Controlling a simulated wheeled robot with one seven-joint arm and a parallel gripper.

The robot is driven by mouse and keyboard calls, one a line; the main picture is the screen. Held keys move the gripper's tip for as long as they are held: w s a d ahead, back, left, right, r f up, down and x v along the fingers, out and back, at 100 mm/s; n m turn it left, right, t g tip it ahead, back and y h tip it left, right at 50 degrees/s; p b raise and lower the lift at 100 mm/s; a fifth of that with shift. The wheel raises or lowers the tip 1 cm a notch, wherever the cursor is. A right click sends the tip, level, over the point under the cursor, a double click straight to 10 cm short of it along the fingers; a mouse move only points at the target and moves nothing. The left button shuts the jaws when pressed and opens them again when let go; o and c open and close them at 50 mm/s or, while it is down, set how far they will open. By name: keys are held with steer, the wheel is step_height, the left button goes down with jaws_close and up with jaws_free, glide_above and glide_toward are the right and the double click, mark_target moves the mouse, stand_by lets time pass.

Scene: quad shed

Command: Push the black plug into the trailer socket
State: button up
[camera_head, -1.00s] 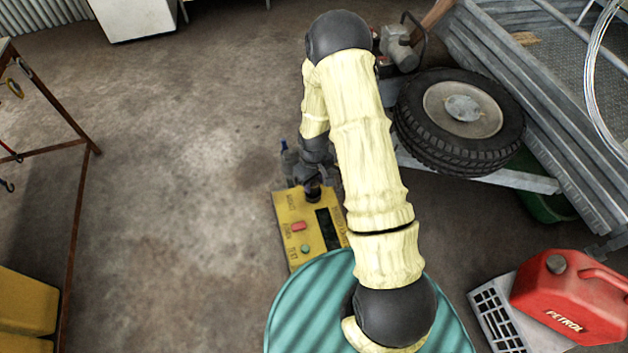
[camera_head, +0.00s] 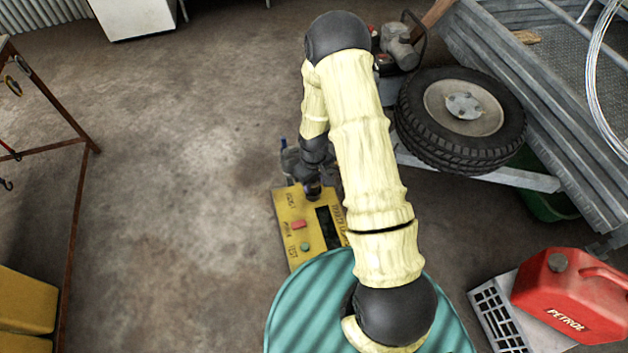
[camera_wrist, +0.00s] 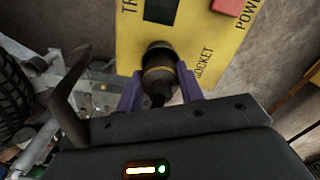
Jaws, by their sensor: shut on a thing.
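The yellow box (camera_head: 297,219) stands by the green drum, with a red button, a green button and a dark display on its face. In the wrist view its panel (camera_wrist: 208,40) shows the word SOCKET beside the plug. The black plug (camera_wrist: 158,58) has a brass-coloured band and sits end-on against the panel where the socket is. The socket itself is hidden behind the plug, and I cannot tell how deep the plug sits. My gripper (camera_wrist: 159,76) is shut on the plug, one purple finger on each side. In the head view the plug (camera_head: 313,189) is partly hidden by my gripper.
A green drum (camera_head: 310,300) stands just in front of the box, under my arm. A spare wheel (camera_head: 460,115) and a grey trailer (camera_head: 560,110) are at the right. A red petrol can (camera_head: 570,295) is at lower right. Floor left of the box is clear.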

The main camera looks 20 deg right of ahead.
steer(key=shift+f+b, duration=0.3)
steer(key=shift+f, duration=0.15)
stand_by(0.3)
steer(key=o, duration=1.6)
steer(key=shift+c, duration=0.2)
steer(key=shift+r+p, duration=3.5)
steer(key=shift+r, duration=1)
